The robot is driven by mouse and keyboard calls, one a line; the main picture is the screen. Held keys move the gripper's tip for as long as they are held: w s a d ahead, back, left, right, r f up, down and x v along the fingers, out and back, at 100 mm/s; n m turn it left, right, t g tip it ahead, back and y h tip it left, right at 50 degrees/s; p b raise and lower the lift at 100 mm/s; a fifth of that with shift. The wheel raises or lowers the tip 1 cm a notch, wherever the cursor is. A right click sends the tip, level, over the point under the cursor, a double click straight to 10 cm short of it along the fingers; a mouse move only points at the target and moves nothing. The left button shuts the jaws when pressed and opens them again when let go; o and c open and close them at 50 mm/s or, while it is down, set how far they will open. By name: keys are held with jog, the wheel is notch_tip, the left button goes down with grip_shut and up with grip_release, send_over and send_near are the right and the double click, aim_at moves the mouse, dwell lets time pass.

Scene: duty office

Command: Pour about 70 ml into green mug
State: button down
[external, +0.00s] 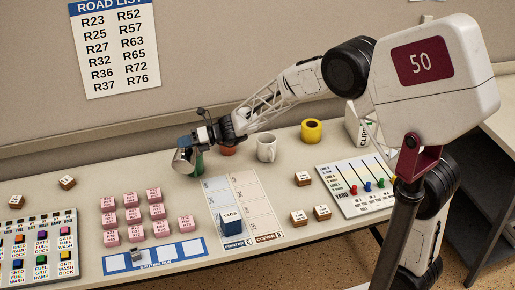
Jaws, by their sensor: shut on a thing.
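My gripper (194,144) is shut on a grey metal jug (182,158) near the back left of the desk. The jug looks tilted, but its mouth and any liquid cannot be made out. A green mug (198,164) shows only in part, just right of and behind the jug. The jug and gripper hide the rest of it. I cannot tell whether jug and mug touch, or how full the mug is.
A red-orange mug (228,150), white mug (267,146) and yellow mug (312,131) stand along the back. A blue TABS block (231,221) sits on a printed sheet. Pink blocks (135,215) stand front left. A slider board (357,184) lies right.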

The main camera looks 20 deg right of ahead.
aim_at(182, 160)
jog(key=shift+w+r, duration=0.1)
jog(key=s, duration=0.1)
jog(key=s+a+f+n, duration=0.1)
jog(key=shift+s+f, duration=0.25)
jog(key=shift+s, duration=0.05)
jog(key=shift+s+a+f+n+t+h, duration=0.25)
jog(key=shift+s+f+n+t+h, duration=0.2)
jog(key=shift+n, duration=0.25)
jog(key=shift+s+a+n, duration=0.1)
jog(key=shift+s+n, duration=0.1)
jog(key=shift+n, duration=0.2)
jog(key=shift+s+a+h, duration=0.1)
jog(key=shift+s+h, duration=0.05)
jog(key=shift+h, duration=0.1)
jog(key=shift+s+f+n+t, duration=0.1)
jog(key=shift+f+n+t, duration=0.25)
jog(key=shift+f+n, duration=0.1)
jog(key=shift+s+a+f, duration=0.1)
jog(key=shift+f, duration=0.05)
dwell(0.6)
